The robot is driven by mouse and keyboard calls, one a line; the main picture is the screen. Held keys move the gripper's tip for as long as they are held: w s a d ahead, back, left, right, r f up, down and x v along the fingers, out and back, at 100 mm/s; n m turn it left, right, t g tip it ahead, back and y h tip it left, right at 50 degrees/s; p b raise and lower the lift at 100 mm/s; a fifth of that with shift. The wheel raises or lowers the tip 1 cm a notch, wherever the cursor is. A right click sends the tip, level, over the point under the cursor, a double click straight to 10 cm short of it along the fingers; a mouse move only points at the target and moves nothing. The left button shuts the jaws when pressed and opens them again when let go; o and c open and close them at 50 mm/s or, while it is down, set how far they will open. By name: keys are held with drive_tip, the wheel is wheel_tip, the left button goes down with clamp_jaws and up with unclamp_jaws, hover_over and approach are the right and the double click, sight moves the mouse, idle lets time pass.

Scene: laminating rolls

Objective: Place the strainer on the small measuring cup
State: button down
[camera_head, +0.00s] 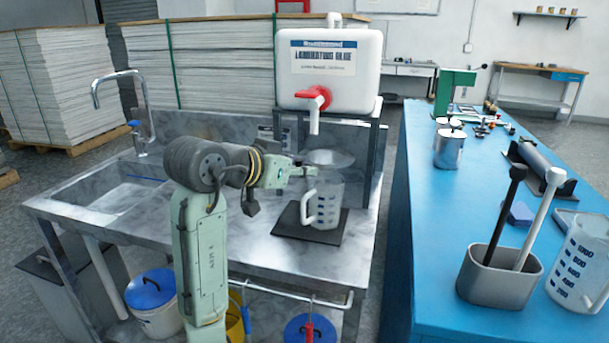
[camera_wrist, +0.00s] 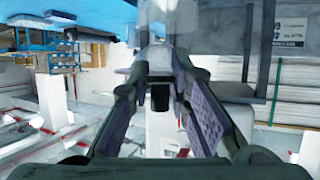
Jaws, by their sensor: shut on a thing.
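The strainer (camera_head: 330,158) is a grey, shallow metal funnel shape. It is level over the mouth of the small measuring cup (camera_head: 326,203), a clear cup with a white handle and dark marks. I cannot tell whether the strainer touches the rim. The cup stands upright on a dark square mat (camera_head: 290,226). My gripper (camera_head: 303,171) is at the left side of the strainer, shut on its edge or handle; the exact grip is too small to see. In the wrist view my gripper's fingers (camera_wrist: 158,72) close together, with a pale, blurred shape beyond them.
A white tank (camera_head: 340,75) with a red tap (camera_head: 315,98) stands on a dark frame behind the cup. The sink (camera_head: 120,195) is at the left. The blue table (camera_head: 430,225) at the right holds a larger measuring cup (camera_head: 583,265) and a metal holder (camera_head: 497,278).

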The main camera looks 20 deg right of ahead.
drive_tip(key=shift+w+d, duration=0.55)
drive_tip(key=shift+f+p, duration=0.55)
drive_tip(key=shift+f, duration=1.25)
drive_tip(key=shift+f, duration=0.1)
drive_tip(key=shift+f, duration=0.15)
drive_tip(key=c, duration=1.5)
unclamp_jaws()
drive_tip(key=b+v, duration=0.1)
drive_tip(key=v, duration=0.5)
drive_tip(key=b+v, duration=0.1)
drive_tip(key=v, duration=0.5)
drive_tip(key=shift+r, duration=0.3)
